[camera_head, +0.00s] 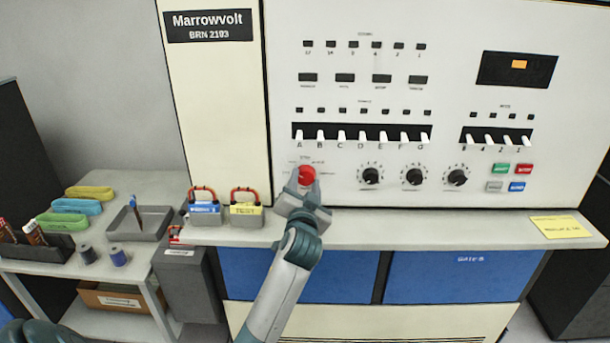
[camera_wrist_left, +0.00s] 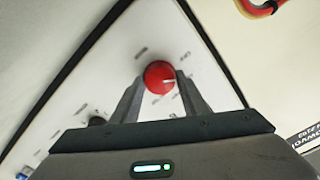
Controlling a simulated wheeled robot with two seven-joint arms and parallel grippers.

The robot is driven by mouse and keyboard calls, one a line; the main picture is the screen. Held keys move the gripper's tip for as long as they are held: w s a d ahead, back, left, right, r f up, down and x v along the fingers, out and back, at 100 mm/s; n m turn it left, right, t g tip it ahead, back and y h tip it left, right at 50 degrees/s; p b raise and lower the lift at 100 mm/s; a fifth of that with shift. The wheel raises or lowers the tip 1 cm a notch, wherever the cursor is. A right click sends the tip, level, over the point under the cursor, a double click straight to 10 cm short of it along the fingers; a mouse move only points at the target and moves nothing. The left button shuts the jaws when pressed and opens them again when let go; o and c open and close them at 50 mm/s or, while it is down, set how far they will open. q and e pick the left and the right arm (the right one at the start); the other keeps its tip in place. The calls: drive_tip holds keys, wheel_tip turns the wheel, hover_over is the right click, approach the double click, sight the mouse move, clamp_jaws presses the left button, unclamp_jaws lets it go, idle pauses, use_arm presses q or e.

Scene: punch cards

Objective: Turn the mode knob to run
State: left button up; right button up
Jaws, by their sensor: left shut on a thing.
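The red mode knob (camera_head: 307,175) sits on the white front panel (camera_head: 420,220), to the left of a row of black dials. My left gripper (camera_head: 303,185) reaches up to it from below and is shut on it. In the left wrist view the red knob (camera_wrist_left: 159,77) is between the two grey fingers of my gripper (camera_wrist_left: 160,92), with a white pointer line toward the right. Small labels surround the knob, too blurred to read. My right gripper is not in view.
Black dials (camera_head: 370,176) and a row of white switches (camera_head: 362,137) are close by on the panel. A side table (camera_head: 150,190) holds a tray and several small items.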

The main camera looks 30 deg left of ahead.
use_arm(q)
drive_tip(key=shift+m+p, duration=0.7)
drive_tip(key=shift+m, duration=0.7)
drive_tip(key=o, duration=1.1)
drive_tip(key=shift+c, duration=0.2)
drive_tip(key=b+v, duration=0.4)
drive_tip(key=v, duration=1.3)
drive_tip(key=shift+d+b, duration=0.2)
drive_tip(key=shift+b, duration=0.15)
